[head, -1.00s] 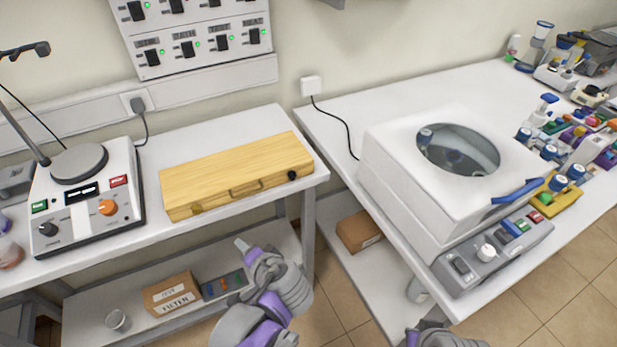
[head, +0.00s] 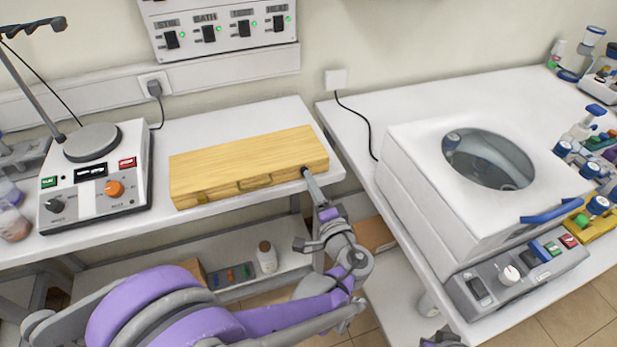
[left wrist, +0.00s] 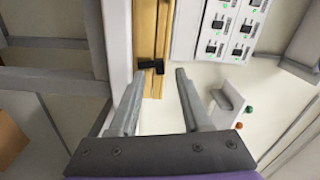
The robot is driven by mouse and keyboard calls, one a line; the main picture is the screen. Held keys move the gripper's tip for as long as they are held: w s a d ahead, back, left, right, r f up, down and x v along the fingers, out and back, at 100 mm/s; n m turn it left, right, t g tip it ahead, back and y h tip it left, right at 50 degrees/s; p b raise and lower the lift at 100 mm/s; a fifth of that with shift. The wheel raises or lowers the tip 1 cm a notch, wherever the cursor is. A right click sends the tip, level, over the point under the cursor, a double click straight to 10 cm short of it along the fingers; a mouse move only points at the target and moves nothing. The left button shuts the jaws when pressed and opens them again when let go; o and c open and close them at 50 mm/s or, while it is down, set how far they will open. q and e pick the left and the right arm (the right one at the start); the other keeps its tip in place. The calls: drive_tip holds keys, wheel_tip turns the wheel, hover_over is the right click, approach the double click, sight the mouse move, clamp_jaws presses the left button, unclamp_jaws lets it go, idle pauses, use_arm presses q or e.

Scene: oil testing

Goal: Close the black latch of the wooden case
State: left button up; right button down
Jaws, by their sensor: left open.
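The wooden case (head: 245,160) lies on the left bench with its lid down and a handle on its front face. The black latch is at the right end of that front and is mostly hidden by my left fingertips in the head view. It shows as a dark piece (left wrist: 150,66) on the case in the left wrist view. My left gripper (head: 307,174) is open and points at the latch. In the left wrist view its fingertips (left wrist: 161,72) are just short of the latch, which sits nearer the left finger; contact cannot be told. A bit of my right arm (head: 440,339) shows at the bottom edge.
A hot plate unit (head: 95,180) with a stand is left of the case. A switch panel (head: 225,30) is on the wall behind. A white machine (head: 440,190) stands on the right bench, across a gap. A bottle (head: 266,257) stands on the lower shelf.

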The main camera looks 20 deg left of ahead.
use_arm(q)
drive_tip(key=shift+x, duration=1.45)
clamp_jaws()
drive_tip(key=shift+d, duration=0.1)
